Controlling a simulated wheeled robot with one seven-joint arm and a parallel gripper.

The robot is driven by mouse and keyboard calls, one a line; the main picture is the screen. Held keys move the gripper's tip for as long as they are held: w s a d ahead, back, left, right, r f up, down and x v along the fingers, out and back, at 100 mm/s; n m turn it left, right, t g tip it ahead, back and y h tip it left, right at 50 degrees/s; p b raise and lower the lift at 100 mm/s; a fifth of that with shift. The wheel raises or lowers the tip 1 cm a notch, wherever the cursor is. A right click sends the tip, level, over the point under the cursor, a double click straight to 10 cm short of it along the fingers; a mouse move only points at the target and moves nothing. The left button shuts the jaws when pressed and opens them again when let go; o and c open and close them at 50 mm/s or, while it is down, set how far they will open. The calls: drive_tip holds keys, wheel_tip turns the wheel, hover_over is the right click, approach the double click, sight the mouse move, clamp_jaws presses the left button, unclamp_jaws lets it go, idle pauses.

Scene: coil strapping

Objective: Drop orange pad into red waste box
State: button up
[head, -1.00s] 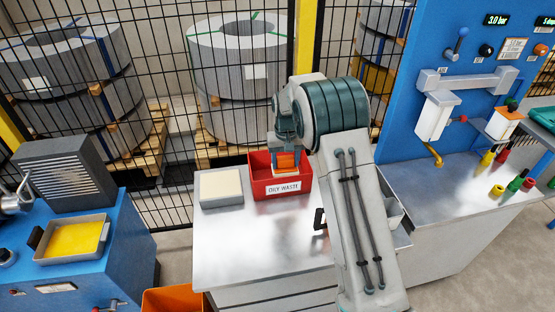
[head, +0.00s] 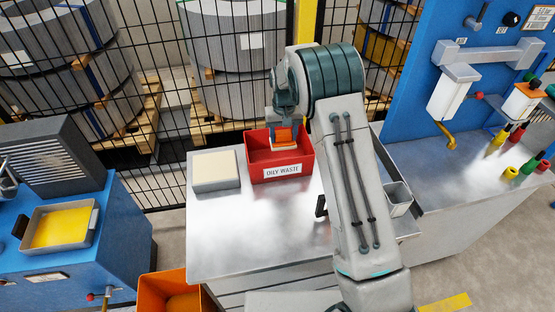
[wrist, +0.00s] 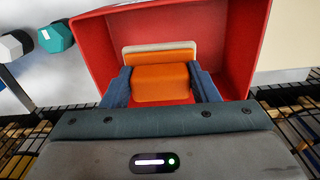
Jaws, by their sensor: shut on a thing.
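The orange pad (head: 284,136) has a pale layer along one side. My gripper (wrist: 161,82) is shut on the orange pad (wrist: 160,82), with a dark blue finger on each side of it. The red waste box (head: 281,173), labelled "OILY WASTE", stands on the metal bench. In the wrist view the red waste box (wrist: 95,55) surrounds the pad on several sides, with its red inside behind the pad. The pad is over or within the box opening; its exact height above the floor of the box cannot be told.
A tray with a pale top (head: 216,171) stands left of the box on the metal bench (head: 255,225). A wire fence (head: 160,110) runs behind it. An orange bin (head: 178,292) is at front left. A blue panel with fittings (head: 420,90) is at right.

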drive_tip(key=shift+f, duration=0.45)
drive_tip(key=o, duration=1)
drive_tip(key=shift+o, duration=0.2)
drive_tip(key=shift+r, duration=0.1)
wheel_tip(320, 180, up, 14)
drive_tip(key=b, duration=0.2)
drive_tip(key=shift+b, duration=0.35)
